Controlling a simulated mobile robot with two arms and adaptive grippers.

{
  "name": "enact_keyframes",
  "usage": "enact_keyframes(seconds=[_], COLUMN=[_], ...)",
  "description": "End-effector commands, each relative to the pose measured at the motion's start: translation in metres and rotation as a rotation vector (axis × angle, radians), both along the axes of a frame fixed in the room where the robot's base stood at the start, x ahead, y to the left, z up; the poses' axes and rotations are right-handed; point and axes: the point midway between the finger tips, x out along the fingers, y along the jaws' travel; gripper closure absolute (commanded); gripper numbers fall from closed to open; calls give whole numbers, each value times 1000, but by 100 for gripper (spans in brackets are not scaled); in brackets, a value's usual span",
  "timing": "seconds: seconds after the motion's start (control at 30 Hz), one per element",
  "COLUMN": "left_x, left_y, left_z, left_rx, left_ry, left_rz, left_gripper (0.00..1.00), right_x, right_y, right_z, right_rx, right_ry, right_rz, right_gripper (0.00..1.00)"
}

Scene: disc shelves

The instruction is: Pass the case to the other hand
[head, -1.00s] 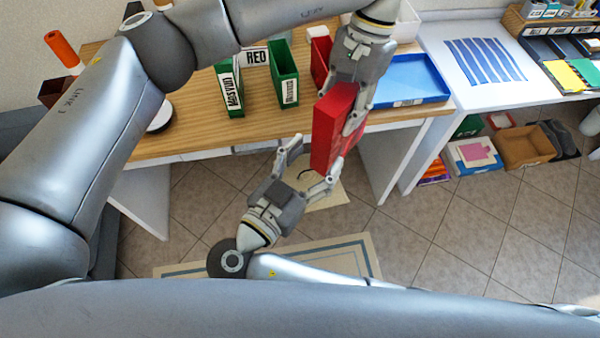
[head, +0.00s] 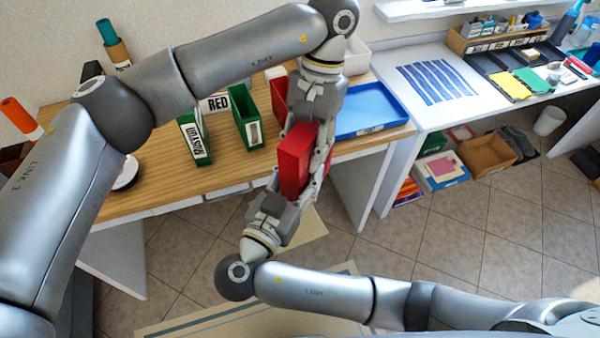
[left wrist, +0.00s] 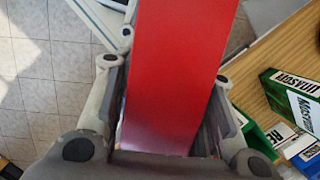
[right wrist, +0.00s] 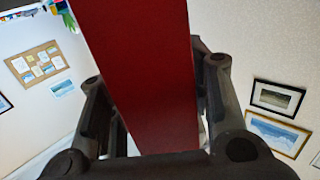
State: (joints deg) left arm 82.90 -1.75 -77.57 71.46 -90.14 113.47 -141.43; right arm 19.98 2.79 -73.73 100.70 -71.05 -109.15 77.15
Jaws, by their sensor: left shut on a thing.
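The red case (head: 296,158) is held in the air in front of the wooden table, upright or slightly tilted. My left gripper (head: 312,122) comes down from above and is shut on its upper part. In the left wrist view the case (left wrist: 176,70) lies between both fingers. My right gripper (head: 297,184) comes up from below, with its fingers around the lower end of the case. In the right wrist view the case (right wrist: 140,75) stands between the open fingers. Whether a finger touches it is hard to tell.
On the wooden table (head: 160,185) stand two green holders (head: 243,118), a RED label (head: 216,103) and another red holder (head: 280,95). A blue tray (head: 370,110) lies to the right.

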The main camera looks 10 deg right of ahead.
Motion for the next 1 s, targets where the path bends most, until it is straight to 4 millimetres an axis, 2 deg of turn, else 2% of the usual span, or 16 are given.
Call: enact_keyframes(seconds=[0.03, 0.27, 0.3, 0.37, 0.47, 0.83, 1.0], left_x=[0, -1, -1, -1, -1, 1, 7], left_y=[0, -1, -1, -1, -1, -1, -5], left_z=[1, 1, 1, 1, 1, 4, 26], left_rx=[0, -2, -3, -3, -3, -1, -1], left_ry=[0, 0, 1, 1, 1, -1, -3], left_rz=[0, -4, -4, -4, -3, -1, -1], left_gripper=[100, 100, 58, 50, 38, 38, 38], right_x=[0, 0, 0, 0, 0, 0, 0], right_y=[0, 1, 1, 1, 1, 0, 0], right_z=[0, 0, 1, 1, 1, 1, 1], right_rx=[0, -1, 1, 1, 0, 0, 0], right_ry=[0, 0, -1, -1, -1, -1, -1], right_rz=[0, 3, 4, 4, 4, 1, 1], right_gripper=[66, 95, 95, 100, 100, 100, 100])
